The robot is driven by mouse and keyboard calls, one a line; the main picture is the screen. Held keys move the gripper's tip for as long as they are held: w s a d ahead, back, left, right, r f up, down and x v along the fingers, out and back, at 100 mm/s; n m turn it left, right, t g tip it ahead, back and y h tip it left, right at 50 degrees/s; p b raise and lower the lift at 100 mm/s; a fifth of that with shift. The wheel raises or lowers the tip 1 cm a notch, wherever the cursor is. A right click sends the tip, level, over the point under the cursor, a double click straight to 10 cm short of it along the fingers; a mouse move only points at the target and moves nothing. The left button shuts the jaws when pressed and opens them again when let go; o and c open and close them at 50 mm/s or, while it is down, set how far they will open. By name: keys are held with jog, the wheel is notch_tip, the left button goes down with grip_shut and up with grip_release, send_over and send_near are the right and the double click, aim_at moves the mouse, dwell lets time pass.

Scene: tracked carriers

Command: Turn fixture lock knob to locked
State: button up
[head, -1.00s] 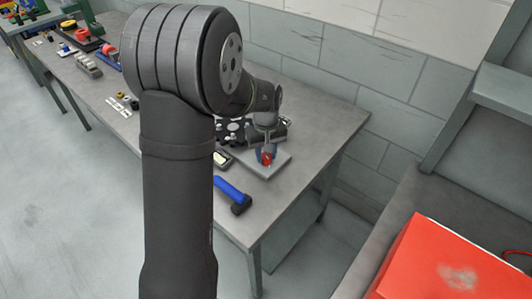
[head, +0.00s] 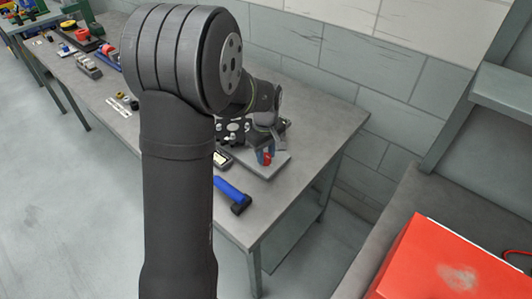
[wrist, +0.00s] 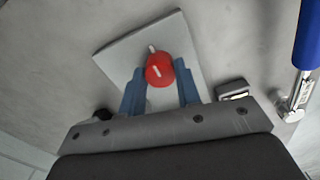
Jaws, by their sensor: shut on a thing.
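The red fixture lock knob (wrist: 160,68) sits on a light grey square plate (wrist: 118,50) in the wrist view, with a white line on its top. A short white mark stands on the plate just beyond it, roughly in line with the knob's line. My gripper (wrist: 161,80) has its two blue fingers at either side of the knob, shut on it. In the head view the knob (head: 267,159) shows red by the blue fingers, at the front of the plate (head: 278,164). My wrist partly hides the plate there.
A blue-handled tool (head: 230,191) lies on the bench near its front edge. A small device with a pale screen (head: 222,158) lies left of the plate. A black fixture part (head: 232,128) stands behind. A red box (head: 450,262) is at lower right.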

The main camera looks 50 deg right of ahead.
aim_at(266, 156)
jog(key=o, duration=1)
jog(key=shift+c, duration=0.2)
jog(key=shift+r, duration=0.1)
notch_tip(266, 156, up, 17)
jog(key=shift+r, duration=0.15)
notch_tip(266, 156, down, 18)
jog(key=shift+r, duration=0.25)
dwell(0.4)
